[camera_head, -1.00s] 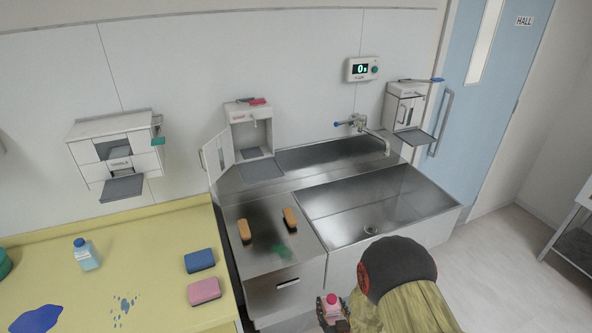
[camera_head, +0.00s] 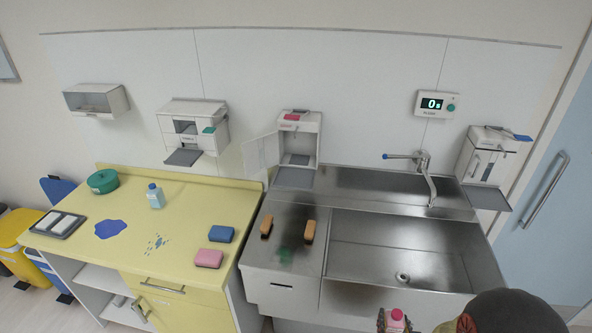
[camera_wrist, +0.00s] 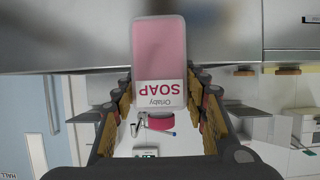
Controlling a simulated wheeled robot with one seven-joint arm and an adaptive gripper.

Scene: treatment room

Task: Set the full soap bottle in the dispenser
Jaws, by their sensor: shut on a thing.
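My gripper (camera_head: 396,326) is at the bottom edge of the head view, in front of the sink, shut on a pink soap bottle (camera_head: 397,316). In the wrist view the bottle (camera_wrist: 160,55) sits between the fingers, with a white label reading "SOAP" upside down in the picture. The soap dispenser (camera_head: 300,122) is the white wall box with a pink-red part on top, behind the left part of the steel counter. Its door (camera_head: 262,153) stands open to the left and its bay looks empty. The bottle is well apart from the dispenser.
The steel sink (camera_head: 400,250) has a tap (camera_head: 424,170) at its back. Two orange-brown brushes (camera_head: 308,231) lie on the steel drainboard. A yellow counter (camera_head: 130,258) at left holds a blue-capped bottle (camera_head: 155,196) and sponges (camera_head: 221,234). Another wall dispenser (camera_head: 490,155) hangs at right.

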